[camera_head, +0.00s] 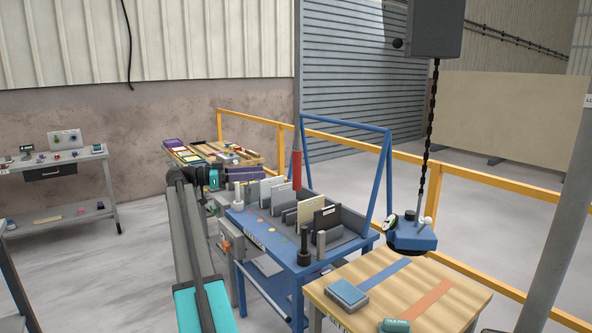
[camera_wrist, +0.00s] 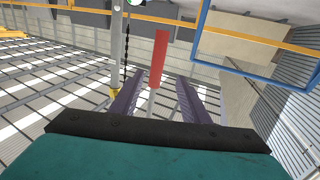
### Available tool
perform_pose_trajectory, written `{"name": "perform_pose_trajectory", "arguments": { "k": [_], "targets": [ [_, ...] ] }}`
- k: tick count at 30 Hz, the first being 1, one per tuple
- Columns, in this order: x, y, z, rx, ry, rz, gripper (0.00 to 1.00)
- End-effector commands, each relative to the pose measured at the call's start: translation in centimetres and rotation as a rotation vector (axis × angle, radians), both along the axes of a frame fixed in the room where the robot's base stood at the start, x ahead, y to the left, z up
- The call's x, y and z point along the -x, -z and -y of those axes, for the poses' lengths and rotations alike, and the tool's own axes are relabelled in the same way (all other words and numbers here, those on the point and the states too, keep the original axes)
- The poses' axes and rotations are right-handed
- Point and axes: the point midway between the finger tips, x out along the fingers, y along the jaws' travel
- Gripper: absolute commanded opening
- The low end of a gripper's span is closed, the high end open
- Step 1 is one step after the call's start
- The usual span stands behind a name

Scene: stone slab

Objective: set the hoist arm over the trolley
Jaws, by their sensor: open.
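A red grip (camera_head: 296,170) hangs upright on a thin grey rod above the blue trolley (camera_head: 262,240). My gripper (camera_head: 246,173) is open and empty, level with the grip and to its left. In the wrist view, which looks upside down, the red grip (camera_wrist: 159,58) shows beyond and between my purple fingers (camera_wrist: 157,88), apart from both. A dark hoist box (camera_head: 435,28) hangs at the upper right. A black chain (camera_head: 428,140) runs down from it to a blue block (camera_head: 411,234) beside the trolley. The hoist arm itself is largely out of view.
A wooden table (camera_head: 440,290) with a blue box (camera_head: 346,295) stands front right. Yellow rails (camera_head: 480,185) run behind. Open floor lies at left.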

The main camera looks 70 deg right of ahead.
Motion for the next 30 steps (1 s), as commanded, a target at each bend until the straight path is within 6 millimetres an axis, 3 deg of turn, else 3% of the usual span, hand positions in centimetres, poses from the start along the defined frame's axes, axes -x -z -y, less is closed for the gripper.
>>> {"name": "perform_pose_trajectory", "arguments": {
  "k": [4,17,30],
  "targets": [
    [0.6,-1.2,0.2,0.03,0.018,0.005,0.42],
    [0.9,-1.2,0.4,0.028,0.018,0.005,0.42],
    [4.8,-1.4,2.9,0.028,0.02,0.005,0.42]
  ]
}}
